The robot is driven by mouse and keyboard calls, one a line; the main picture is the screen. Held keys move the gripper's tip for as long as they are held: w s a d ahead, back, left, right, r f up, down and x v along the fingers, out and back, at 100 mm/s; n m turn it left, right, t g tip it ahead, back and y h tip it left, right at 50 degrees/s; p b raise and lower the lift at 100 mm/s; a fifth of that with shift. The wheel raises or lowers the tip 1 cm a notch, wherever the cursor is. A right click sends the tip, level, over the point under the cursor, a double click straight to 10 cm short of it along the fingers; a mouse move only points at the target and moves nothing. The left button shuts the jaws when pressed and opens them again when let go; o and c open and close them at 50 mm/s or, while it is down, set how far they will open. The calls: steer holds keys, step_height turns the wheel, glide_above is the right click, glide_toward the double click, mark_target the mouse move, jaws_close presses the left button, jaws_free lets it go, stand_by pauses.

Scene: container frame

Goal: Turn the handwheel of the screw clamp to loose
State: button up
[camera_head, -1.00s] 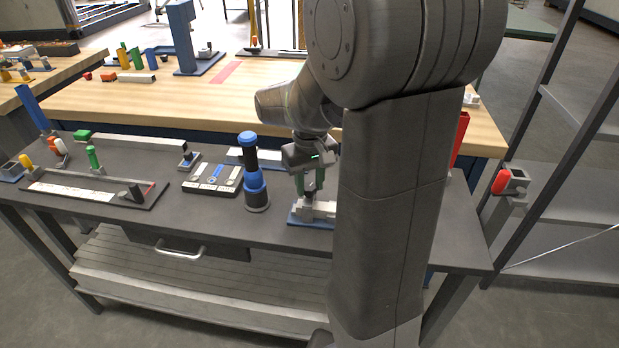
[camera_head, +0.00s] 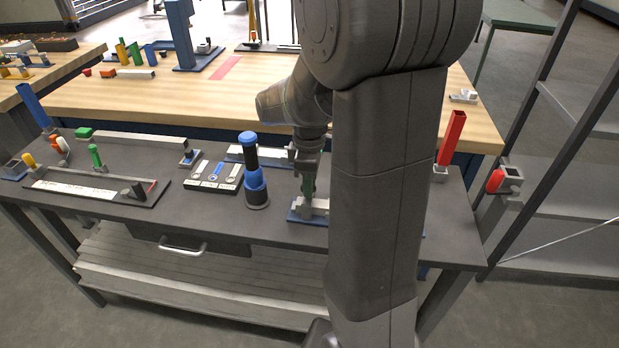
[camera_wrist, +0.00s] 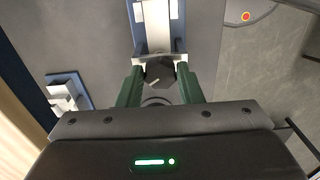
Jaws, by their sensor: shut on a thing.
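The screw clamp (camera_head: 318,207) is a pale grey block on a blue base, near the front of the dark workbench. Its right part is hidden behind my arm in the head view. In the wrist view the clamp body (camera_wrist: 156,22) runs upward from its black handwheel (camera_wrist: 160,72), which has a white mark line. My gripper (camera_head: 308,190) points down at the clamp. In the wrist view its two green fingers (camera_wrist: 160,77) stand on either side of the handwheel and are shut on it.
A blue and black upright cylinder (camera_head: 252,170) stands close to the left of the clamp. A tray with buttons (camera_head: 214,177) lies farther left. A red upright piece (camera_head: 451,138) stands to the right of my arm. The bench's front edge is close to the clamp.

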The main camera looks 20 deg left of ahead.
steer(key=n, duration=0.5)
steer(key=shift+w+n+p, duration=0.1)
steer(key=shift+n+p, duration=0.3)
steer(key=n, duration=0.5)
steer(key=shift+a+p, duration=0.1)
steer(key=shift+p, duration=0.2)
steer(key=n, duration=0.5)
steer(key=shift+n, duration=0.4)
steer(key=n, duration=0.5)
steer(key=shift+a+p, duration=0.15)
steer(key=shift+p, duration=0.2)
steer(key=shift+n, duration=0.3)
steer(key=o, duration=1)
steer(key=shift+r, duration=0.1)
